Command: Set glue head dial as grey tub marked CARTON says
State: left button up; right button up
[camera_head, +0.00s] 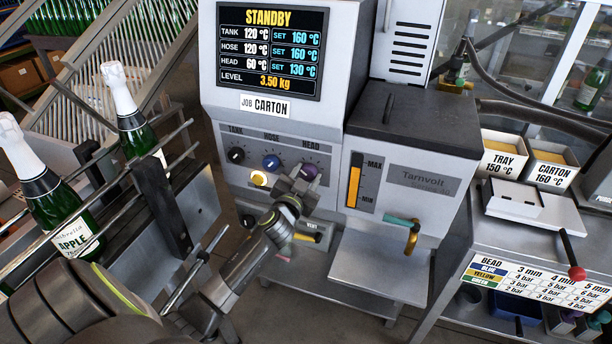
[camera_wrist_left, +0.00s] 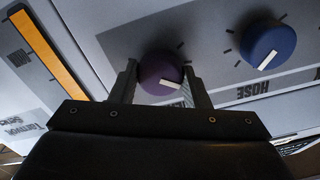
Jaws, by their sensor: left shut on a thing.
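The glue machine's display (camera_head: 268,50) reads STANDBY, with HEAD at 60 °C, set 130 °C. TANK and HOSE both read 120 °C, set 160 °C. A plate on the machine reads JOB CARTON (camera_head: 265,107). The grey tub marked CARTON (camera_head: 553,172) reads 160 °C and stands at the right. The purple HEAD dial (camera_head: 309,172) has a white pointer mark, clear in the left wrist view (camera_wrist_left: 168,84). My left gripper (camera_head: 296,183) is shut on this dial, one finger on each side. My right gripper is not in view.
The blue HOSE dial (camera_head: 271,162) and black TANK dial (camera_head: 236,155) sit left of the HEAD dial. A lit button (camera_head: 259,178) is below them. A tub marked TRAY 150 °C (camera_head: 502,158) stands beside the CARTON tub. Bottles (camera_head: 133,120) stand by rails at left.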

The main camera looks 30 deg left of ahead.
pick_arm(q)
jog(key=m, duration=0.4)
jog(key=shift+m+p, duration=0.3)
jog(key=shift+p, duration=0.1)
jog(key=m+p, duration=0.1)
jog(key=m, duration=0.3)
jog(key=shift+m, duration=0.3)
jog(key=m+p, duration=0.1)
jog(key=m, duration=0.3)
jog(key=shift+m, duration=0.3)
jog(key=shift+f+m+p, duration=0.1)
jog(key=shift+m+p, duration=0.5)
jog(key=shift+m, duration=1.6)
jog(key=o, duration=1)
jog(key=b+v, duration=0.1)
jog(key=v, duration=1.6)
jog(key=shift+s+d, duration=0.2)
